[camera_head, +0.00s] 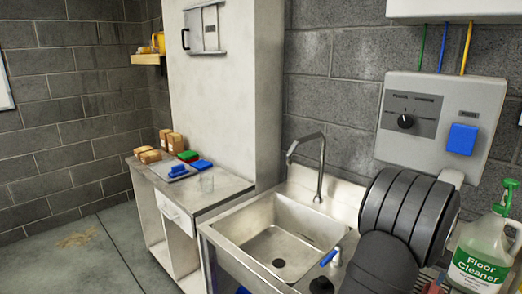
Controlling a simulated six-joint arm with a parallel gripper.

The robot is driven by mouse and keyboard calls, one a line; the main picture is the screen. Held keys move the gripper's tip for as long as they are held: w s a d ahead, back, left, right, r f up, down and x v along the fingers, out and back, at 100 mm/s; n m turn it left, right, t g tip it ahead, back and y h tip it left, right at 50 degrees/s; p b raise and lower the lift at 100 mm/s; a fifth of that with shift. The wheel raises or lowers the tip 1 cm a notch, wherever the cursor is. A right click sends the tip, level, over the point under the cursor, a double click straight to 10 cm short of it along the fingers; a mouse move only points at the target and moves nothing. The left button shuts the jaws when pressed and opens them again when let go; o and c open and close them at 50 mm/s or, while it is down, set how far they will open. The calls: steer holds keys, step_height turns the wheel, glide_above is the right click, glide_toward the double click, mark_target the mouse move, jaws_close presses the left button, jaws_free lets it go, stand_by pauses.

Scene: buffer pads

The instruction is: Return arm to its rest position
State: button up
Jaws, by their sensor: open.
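My gripper is not in view, so its jaws and anything near them cannot be seen. A large dark grey ribbed, rounded form fills the lower right foreground. I cannot tell whether it is part of my own arm. It covers part of the wall and the right side of the sink area.
A metal sink (237,222) with a tall tap (321,165) is in the middle. A control box (482,95) and a Floor Cleaner jug (482,250) are at right.

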steer(key=s+d+r, duration=0.2)
steer(key=s+r, duration=0.2)
steer(key=s, duration=0.2)
steer(key=w+a+n, duration=0.1)
steer(key=w+a, duration=0.6)
steer(key=a, duration=0.1)
steer(key=w+a+f+n, duration=0.1)
steer(key=w+a, duration=0.6)
steer(key=a, duration=0.1)
steer(key=w+a+n+y, duration=0.1)
steer(key=w+a, duration=0.6)
steer(key=a, duration=0.1)
steer(key=shift+w+a+f+n+t, duration=0.1)
steer(key=shift+w+f+n+t, duration=0.05)
steer(key=shift+w+n+t, duration=0.2)
steer(key=w+a+f+n, duration=0.1)
steer(key=w+a+n, duration=0.1)
steer(key=a, duration=1)
steer(key=w+a+f+n, duration=0.1)
steer(key=w+a+n, duration=0.1)
steer(key=a, duration=1)
steer(key=shift+f+y, duration=0.4)
steer(key=shift+a, duration=0.1)
